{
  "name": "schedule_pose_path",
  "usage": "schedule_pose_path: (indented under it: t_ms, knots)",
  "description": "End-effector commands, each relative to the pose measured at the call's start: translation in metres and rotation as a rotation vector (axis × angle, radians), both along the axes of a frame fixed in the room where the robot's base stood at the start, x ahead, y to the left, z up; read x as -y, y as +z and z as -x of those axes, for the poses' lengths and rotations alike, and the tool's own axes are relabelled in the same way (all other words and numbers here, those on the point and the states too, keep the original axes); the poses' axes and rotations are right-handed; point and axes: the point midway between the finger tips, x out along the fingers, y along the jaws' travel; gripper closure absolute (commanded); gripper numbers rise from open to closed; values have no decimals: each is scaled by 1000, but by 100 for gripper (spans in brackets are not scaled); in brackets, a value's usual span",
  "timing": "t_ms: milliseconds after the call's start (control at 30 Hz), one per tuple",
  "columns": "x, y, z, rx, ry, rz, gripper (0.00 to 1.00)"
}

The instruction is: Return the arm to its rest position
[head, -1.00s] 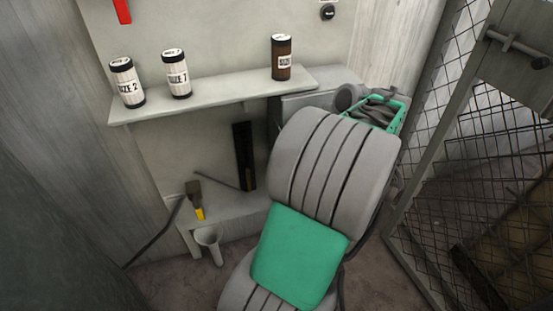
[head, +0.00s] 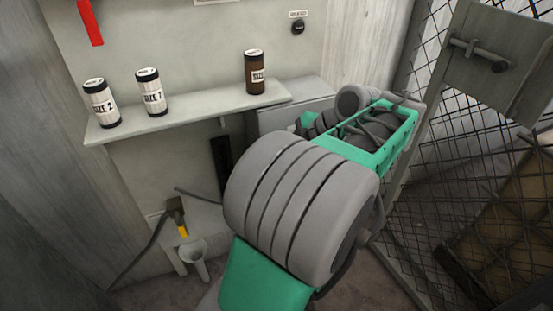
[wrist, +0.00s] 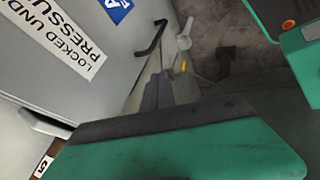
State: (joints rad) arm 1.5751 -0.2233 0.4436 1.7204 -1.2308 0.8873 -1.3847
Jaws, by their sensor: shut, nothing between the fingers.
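My grey and green arm fills the middle of the head view, bent, with its forearm reaching toward the back right beside the shelf. My gripper cannot be made out there, hidden by the arm. In the wrist view, narrow grey fingers (wrist: 156,92) of my gripper stick out beyond the dark edge of the green wrist part. They are close together and hold nothing. They point toward the floor area by a grey panel. No loose object touches them.
A shelf (head: 190,114) holds white canisters (head: 151,92) and a brown canister (head: 254,72). Below stand a yellow-tipped brush (head: 178,215) and a funnel (head: 195,258). A mesh gate (head: 435,215) is at right. A grey panel with a pressure sign (wrist: 75,48) is close in the wrist view.

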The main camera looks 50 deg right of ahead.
Motion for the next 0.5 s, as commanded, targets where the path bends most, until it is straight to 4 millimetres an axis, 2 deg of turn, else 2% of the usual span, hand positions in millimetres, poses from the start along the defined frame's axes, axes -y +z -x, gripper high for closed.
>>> schedule_pose_path:
  t_ms: [33,100,300,367,467,500]
  knots:
    - [3,11,8,-1,-7,-1,100]
    - [4,20,15,0,-7,0,100]
    - [3,26,20,-2,-4,-5,100]
    - [-2,30,12,-10,-9,-15,100]
    - [-24,43,-21,-48,-44,-68,100]
    - [-40,50,-39,-73,-72,-100,100]
